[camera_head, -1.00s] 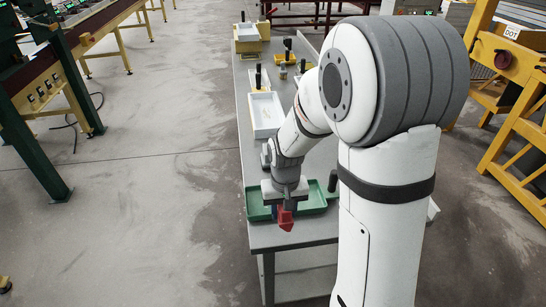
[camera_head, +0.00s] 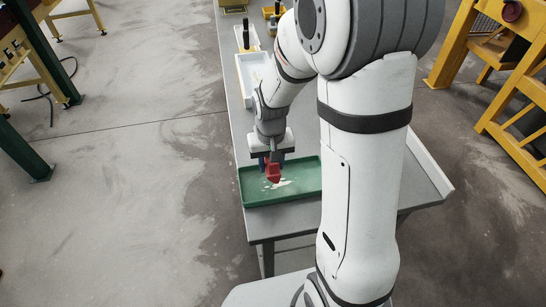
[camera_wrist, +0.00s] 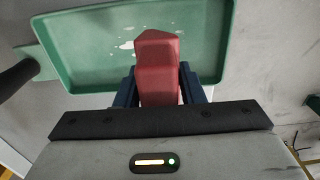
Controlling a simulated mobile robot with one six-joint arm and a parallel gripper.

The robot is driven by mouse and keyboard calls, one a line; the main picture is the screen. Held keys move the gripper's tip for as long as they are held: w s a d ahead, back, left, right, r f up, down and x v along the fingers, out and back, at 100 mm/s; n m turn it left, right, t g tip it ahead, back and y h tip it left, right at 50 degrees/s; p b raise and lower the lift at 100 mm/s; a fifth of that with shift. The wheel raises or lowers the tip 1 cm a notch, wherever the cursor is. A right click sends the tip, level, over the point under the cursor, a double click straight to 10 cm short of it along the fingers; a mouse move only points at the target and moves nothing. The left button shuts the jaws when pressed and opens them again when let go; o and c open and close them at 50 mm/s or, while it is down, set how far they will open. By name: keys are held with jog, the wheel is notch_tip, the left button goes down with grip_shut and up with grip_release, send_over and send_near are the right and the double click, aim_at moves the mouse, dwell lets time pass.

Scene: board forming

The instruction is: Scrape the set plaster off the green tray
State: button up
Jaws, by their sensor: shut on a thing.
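The green tray (camera_head: 249,190) lies on the near end of the grey bench. It is a shallow rectangle with a raised rim, partly hidden by my arm in the head view. Pale plaster (camera_head: 281,184) lies in patches on its floor. The wrist view shows the tray (camera_wrist: 80,62) with small white plaster specks (camera_wrist: 128,45). My gripper (camera_wrist: 158,88) is shut on a red tool (camera_wrist: 158,55), held between its dark blue fingers. In the head view the red tool (camera_head: 272,173) points down over the tray's middle. I cannot tell whether its tip touches the plaster.
The grey bench (camera_head: 290,225) has its near edge just in front of the tray. A white tray (camera_head: 244,80) stands farther back, with black-handled tools beyond it. In the wrist view a dark rod (camera_wrist: 16,76) lies near a green tab at left. Yellow frames stand at right.

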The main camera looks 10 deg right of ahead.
aim_at(272, 175)
notch_tip(272, 175, down, 6)
jog(key=b, duration=0.3)
jog(key=shift+s+r, duration=0.15)
jog(key=shift+r, duration=0.1)
jog(key=shift+d+r, duration=0.25)
jog(key=shift+d, duration=0.1)
jog(key=shift+c, duration=0.4)
jog(key=d, duration=0.3)
jog(key=shift+d+f+p, duration=0.1)
jog(key=shift+f+p, duration=0.05)
jog(key=shift+p, duration=0.15)
jog(key=shift+a, duration=1.8)
jog(key=r+p, duration=0.2)
jog(key=r, duration=0.2)
jog(key=shift+a+r, duration=0.2)
jog(key=shift+r+p, duration=0.65)
jog(key=shift+p, duration=0.05)
jog(key=shift+r+p, duration=0.9)
jog(key=shift+r, duration=0.45)
jog(key=shift+r+p, duration=0.1)
jog(key=shift+p, duration=0.25)
